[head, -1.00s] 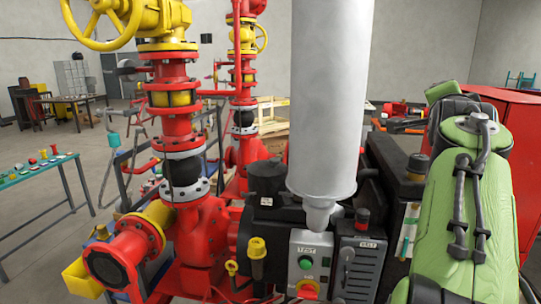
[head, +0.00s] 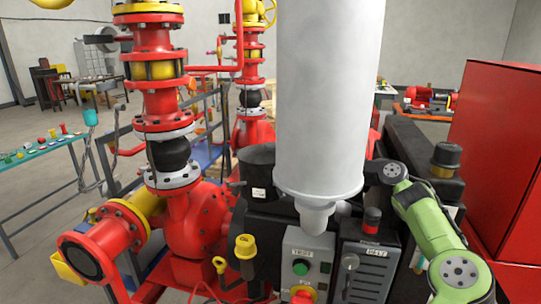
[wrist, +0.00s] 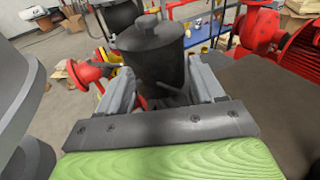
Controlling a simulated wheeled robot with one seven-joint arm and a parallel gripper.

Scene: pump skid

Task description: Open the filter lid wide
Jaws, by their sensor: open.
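The filter is a black canister (head: 257,180), left of the grey column in the head view, with its right side partly hidden. Its round lid (wrist: 150,32) with a small knob shows in the wrist view and looks shut on the canister body (wrist: 155,68). My gripper (wrist: 162,88) is open, with one grey finger on each side of the canister's lower part in the picture. I cannot tell whether the fingers touch it. A thin dark bar shows between the fingers. In the head view my gripper is hidden behind the grey column.
A large grey column (head: 325,100) blocks the middle of the head view. Red valve piping (head: 165,100) rises at the left. A red cabinet (head: 505,150) stands at the right.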

